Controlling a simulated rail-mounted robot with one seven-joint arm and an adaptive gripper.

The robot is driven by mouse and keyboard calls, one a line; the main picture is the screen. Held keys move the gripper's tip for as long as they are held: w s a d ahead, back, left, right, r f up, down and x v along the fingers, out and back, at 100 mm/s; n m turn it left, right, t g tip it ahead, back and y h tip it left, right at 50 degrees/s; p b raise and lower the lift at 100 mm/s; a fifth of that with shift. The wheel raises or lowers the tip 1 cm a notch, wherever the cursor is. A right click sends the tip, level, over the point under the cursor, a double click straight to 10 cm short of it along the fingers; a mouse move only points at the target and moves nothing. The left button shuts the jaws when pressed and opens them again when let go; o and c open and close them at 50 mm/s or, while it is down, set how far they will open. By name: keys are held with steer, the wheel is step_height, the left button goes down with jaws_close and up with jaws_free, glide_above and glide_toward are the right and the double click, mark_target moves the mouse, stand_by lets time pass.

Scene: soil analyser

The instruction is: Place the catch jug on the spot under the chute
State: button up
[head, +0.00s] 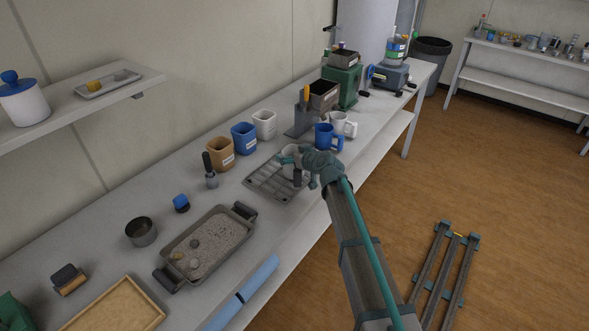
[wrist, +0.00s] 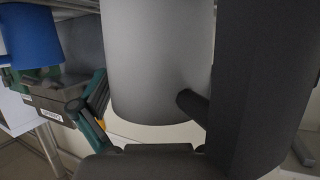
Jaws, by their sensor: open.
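A pale grey jug (wrist: 155,60) with a thick dark handle (wrist: 250,85) fills the middle of the wrist view; I take it to be the catch jug. In the head view the jug (head: 290,162) stands on the slatted metal tray (head: 262,188), partly covered by my gripper (head: 308,165). My gripper is open at the handle side of the jug. One teal finger (wrist: 88,122) shows left of the handle in the wrist view; the other is hidden. I cannot tell whether the fingers touch the handle. The chute and its spot cannot be made out clearly.
A blue mug (head: 327,137) and white mugs (head: 344,124) stand close behind my gripper. A labelled grey box (head: 323,96) and a green machine (head: 345,88) stand farther back. Brown (head: 220,154), blue (head: 244,138) and white (head: 264,124) cups line the wall. A gravel tray (head: 210,245) lies nearer.

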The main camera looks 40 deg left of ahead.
steer(key=c, duration=1.7)
steer(key=shift+r, duration=0.2)
